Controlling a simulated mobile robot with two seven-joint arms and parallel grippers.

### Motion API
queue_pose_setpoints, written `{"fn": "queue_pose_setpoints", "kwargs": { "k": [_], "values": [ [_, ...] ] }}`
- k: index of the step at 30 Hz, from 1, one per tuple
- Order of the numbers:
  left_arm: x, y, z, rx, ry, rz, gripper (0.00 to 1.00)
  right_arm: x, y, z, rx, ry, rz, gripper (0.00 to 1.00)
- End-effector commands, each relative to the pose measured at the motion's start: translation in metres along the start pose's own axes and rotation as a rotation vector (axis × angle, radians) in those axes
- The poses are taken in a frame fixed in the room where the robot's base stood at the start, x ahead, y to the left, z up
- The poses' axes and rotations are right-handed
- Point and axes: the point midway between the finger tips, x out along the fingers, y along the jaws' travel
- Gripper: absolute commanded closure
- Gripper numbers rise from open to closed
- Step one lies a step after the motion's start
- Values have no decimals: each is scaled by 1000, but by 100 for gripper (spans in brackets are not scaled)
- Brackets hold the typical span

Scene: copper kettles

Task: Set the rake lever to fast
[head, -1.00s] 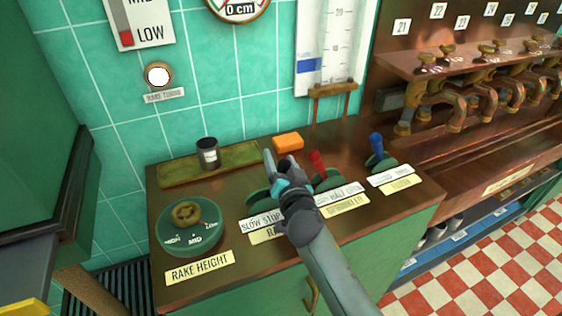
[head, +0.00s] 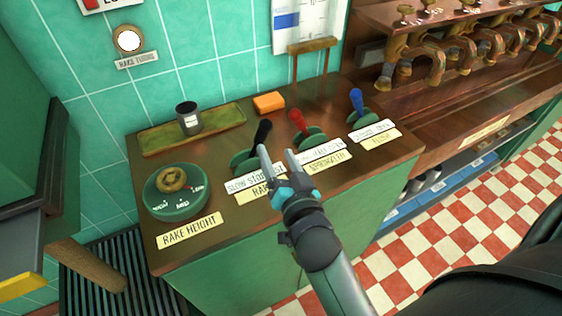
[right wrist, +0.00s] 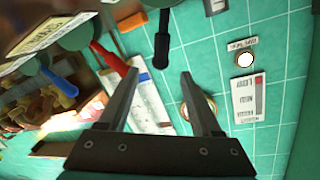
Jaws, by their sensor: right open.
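The rake lever (head: 263,132) has a black handle that leans to the right in the head view. Its green base (head: 243,160) is partly behind my gripper. My left gripper is not in view.
A red lever (head: 297,121) stands close right of the gripper, with a blue lever (head: 357,101) farther right. The rake height dial (head: 172,180) is at left. An orange block (head: 268,103) and a dark cup (head: 188,118) on a tray (head: 225,119) are behind.

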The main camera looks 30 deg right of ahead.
Motion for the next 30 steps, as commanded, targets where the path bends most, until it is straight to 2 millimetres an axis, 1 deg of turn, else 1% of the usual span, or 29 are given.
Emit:
{"fn": "queue_pose_setpoints", "kwargs": {
  "k": [1, 3, 9, 25, 28, 30],
  "values": [
    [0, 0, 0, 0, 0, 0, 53, -6, 0, 1, 2, -2, 2, 34],
    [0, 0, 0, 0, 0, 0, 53, -12, 0, 1, 1, -2, 2, 34],
    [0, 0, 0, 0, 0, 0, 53, -20, 0, 0, 0, 0, 1, 34],
    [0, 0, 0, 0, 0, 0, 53, -21, 0, 0, -1, -1, 2, 34],
    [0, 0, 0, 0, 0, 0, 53, -21, 5, 1, -14, -18, 22, 34],
    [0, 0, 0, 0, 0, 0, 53, -23, 12, 4, -38, -50, 56, 34]
  ]
}}
